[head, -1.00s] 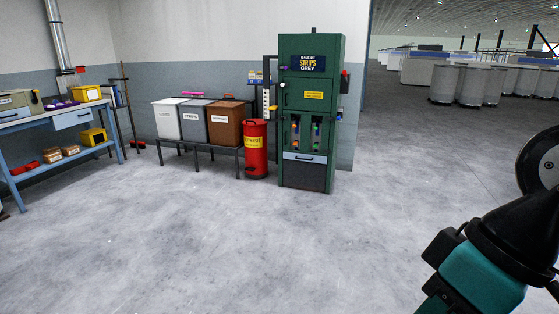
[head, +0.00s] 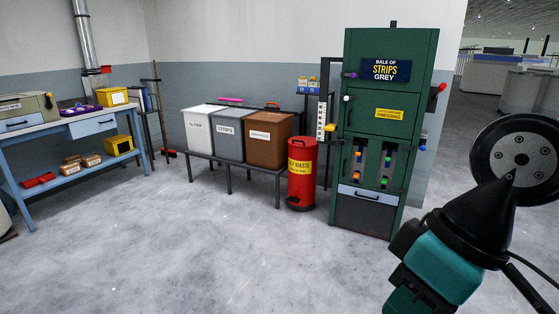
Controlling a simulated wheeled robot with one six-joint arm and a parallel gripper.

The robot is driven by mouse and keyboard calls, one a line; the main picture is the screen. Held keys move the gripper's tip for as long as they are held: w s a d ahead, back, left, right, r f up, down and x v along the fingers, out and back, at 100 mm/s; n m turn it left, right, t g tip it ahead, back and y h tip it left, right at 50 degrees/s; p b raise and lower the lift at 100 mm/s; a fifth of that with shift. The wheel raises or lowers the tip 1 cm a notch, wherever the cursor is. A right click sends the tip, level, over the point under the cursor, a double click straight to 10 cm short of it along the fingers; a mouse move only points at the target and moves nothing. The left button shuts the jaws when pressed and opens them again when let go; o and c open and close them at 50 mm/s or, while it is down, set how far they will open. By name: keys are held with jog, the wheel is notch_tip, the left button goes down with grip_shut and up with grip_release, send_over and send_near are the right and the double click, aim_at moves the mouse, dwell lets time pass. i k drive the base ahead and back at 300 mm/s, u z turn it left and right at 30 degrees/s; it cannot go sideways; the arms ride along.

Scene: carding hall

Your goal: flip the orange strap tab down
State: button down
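A tall green bale press (head: 420,90) with a "BALE OF STRIPS GREY" sign stands against the wall, right of centre. Two upright slots in its lower front hold small coloured tabs. My gripper's fingers are not visible.
A red waste bin (head: 301,190) stands left of the press. A low bench holds white (head: 199,130), grey (head: 229,138) and brown (head: 267,143) bins. A blue workbench (head: 60,130) stands at far left. The concrete floor (head: 220,250) in front is clear.

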aim_at(359, 154)
jog(key=z, duration=0.05)
jog(key=i, duration=2.35)
jog(key=z, duration=0.25)
jog(key=i, duration=1.75)
jog(key=z, duration=0.2)
